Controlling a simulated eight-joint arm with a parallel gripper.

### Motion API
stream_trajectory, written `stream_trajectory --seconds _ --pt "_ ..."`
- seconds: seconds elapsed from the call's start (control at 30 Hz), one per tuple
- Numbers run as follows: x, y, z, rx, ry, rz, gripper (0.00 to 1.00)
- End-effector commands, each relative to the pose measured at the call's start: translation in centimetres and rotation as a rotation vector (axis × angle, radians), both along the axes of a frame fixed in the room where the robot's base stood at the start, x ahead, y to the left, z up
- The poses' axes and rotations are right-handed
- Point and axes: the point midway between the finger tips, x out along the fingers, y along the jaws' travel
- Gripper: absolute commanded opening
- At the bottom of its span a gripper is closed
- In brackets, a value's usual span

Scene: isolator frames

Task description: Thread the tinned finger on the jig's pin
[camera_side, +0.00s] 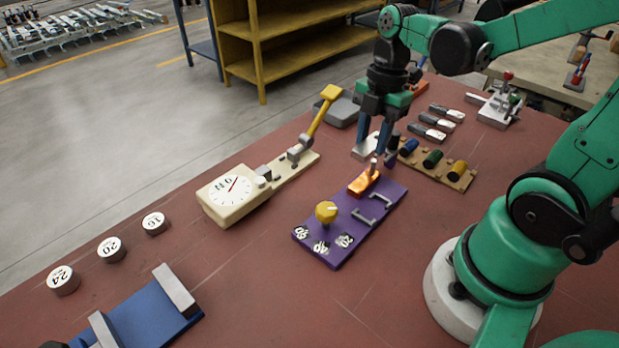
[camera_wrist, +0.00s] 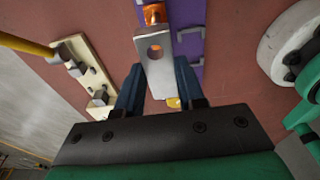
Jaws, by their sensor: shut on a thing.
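My gripper (camera_side: 374,141) is shut on the tinned finger (camera_side: 362,149), a flat silver plate. In the wrist view the finger (camera_wrist: 157,72) lies between my two blue fingertips (camera_wrist: 158,84), its round holed end pointing up the picture. In the wrist view the orange block (camera_wrist: 155,13) shows beyond the holed end, and the hole appears short of the pin. The height gap between them is unclear.
The purple plate also carries a yellow knob (camera_side: 326,211) and grey handles (camera_side: 372,204). A cream dial gauge (camera_side: 232,193) with a yellow lever stands left. A wooden rack (camera_side: 453,178) of coloured cylinders and several loose metal pieces (camera_side: 433,123) lie right.

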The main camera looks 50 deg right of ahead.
Motion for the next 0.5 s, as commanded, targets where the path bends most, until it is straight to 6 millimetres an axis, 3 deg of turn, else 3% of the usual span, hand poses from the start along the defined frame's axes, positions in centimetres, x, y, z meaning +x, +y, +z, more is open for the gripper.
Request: stream_trajectory --seconds 0.2,0.5 --pt "0.0 0.0 -1.6 0.0 0.0 0.0 0.0" --pt "0.0 0.0 -2.1 0.0 0.0 0.0 0.0"
